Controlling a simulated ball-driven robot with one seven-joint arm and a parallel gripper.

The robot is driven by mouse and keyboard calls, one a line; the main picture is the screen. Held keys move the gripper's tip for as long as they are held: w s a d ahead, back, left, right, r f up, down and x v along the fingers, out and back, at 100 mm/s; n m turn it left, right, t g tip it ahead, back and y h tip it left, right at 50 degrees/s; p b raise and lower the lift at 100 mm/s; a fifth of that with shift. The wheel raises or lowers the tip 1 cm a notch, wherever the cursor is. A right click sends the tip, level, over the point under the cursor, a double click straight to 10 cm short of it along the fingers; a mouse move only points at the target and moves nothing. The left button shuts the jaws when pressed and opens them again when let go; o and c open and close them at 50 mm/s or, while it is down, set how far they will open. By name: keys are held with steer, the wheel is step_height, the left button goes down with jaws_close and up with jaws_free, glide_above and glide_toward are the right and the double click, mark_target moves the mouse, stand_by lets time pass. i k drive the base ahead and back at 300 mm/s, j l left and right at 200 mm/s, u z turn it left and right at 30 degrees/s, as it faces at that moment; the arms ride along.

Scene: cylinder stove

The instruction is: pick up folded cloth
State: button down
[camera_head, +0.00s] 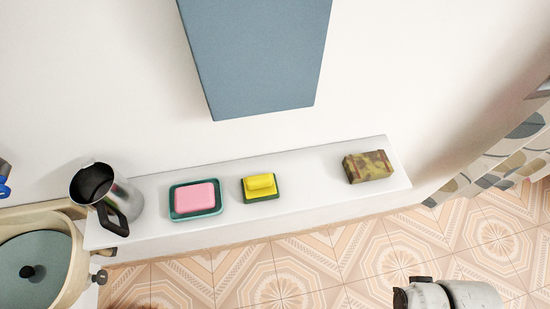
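No thing in view is plainly a folded cloth. The nearest match is a small camouflage-patterned block (368,167) in green, yellow and brown, near the right end of a white ledge (312,168). I cannot tell whether it is cloth. White rounded parts of my arm show at the bottom right edge, below and to the right of the ledge and well apart from the block. My gripper's fingers are not in view.
A yellow and green sponge (260,187) and a pink soap (195,198) in a teal dish stand on the ledge. A metal pitcher (122,197) and lidded pot (35,265) are at left. A blue panel (258,55) hangs above. Tiled floor (320,270) lies below.

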mark_target(367, 167)
steer(key=u, duration=0.6)
steer(key=k+l+u, duration=0.1)
steer(key=l+u, duration=0.4)
steer(key=k+l+u, duration=0.15)
steer(key=l+u, duration=0.15)
steer(key=u, duration=0.15)
steer(key=l, duration=0.4)
steer(key=i, duration=0.25)
